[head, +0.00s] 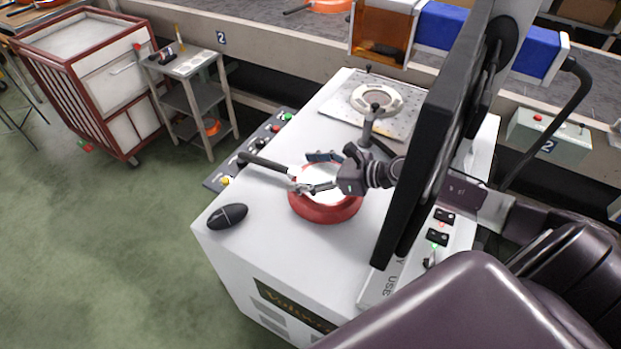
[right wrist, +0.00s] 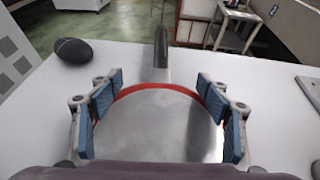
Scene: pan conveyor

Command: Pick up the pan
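The pan (head: 325,212) has a red outside, a shiny pale inside and a black handle (head: 265,163) pointing to the upper left. It rests on the white machine top. My right gripper (head: 309,173) is over the pan, its fingers towards the handle side. In the right wrist view, the pan (right wrist: 160,125) lies between the spread fingers with blue pads (right wrist: 160,108), its handle pointing away. The gripper is open, and I cannot tell whether any pad touches the rim. My left gripper is not in view.
A black oval object (head: 227,216) lies near the machine's left corner. A metal plate with a ring (head: 376,97) is at the back of the white top (head: 250,215). A dark monitor (head: 432,140) stands close on the right. A button panel (head: 250,150) runs along the left edge.

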